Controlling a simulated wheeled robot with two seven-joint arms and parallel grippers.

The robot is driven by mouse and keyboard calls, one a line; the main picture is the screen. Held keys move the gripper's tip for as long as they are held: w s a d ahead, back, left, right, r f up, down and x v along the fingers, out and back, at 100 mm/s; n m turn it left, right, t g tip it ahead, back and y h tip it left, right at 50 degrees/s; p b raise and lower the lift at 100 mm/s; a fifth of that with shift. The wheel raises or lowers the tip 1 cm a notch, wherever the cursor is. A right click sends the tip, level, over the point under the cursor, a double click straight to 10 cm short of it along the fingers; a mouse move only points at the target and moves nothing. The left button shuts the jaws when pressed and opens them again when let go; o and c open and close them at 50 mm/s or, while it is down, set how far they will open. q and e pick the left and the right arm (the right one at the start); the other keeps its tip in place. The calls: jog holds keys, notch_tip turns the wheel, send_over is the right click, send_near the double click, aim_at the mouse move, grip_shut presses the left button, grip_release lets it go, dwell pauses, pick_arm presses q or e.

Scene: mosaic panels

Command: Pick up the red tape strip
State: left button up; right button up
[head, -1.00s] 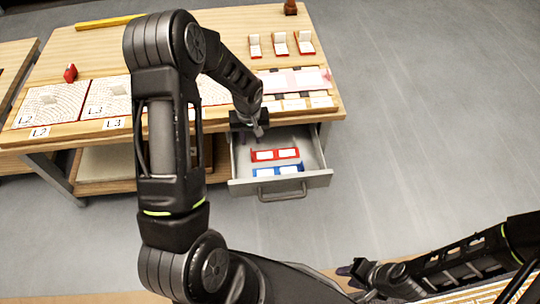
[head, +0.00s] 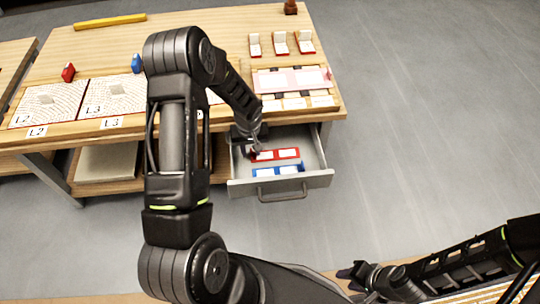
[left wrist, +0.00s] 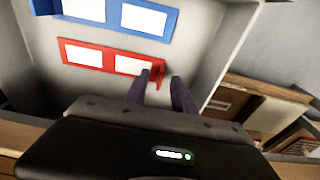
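The red tape strip (head: 276,155), with two white panels, lies in the open grey drawer (head: 236,186). In the left wrist view the red strip (left wrist: 108,60) has an upright red tab at its right end. My left gripper (head: 254,150) is down in the drawer at the strip's left end in the head view. In the left wrist view its fingers (left wrist: 158,84) are apart, with the tab just beyond and between their tips. My right gripper (head: 352,272) is far off at the lower right; its finger opening is unclear.
A blue strip (head: 278,171) lies parallel to the red one, nearer the drawer front, which has a handle (head: 283,195). The drawer walls stand close around my left gripper. The wooden table (head: 200,22) above holds mosaic panels, small white-and-red stands and a yellow bar (head: 110,21).

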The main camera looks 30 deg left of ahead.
pick_arm(q)
jog(key=shift+f, duration=0.1)
jog(key=shift+c, duration=0.4)
grip_shut()
dwell(0.5)
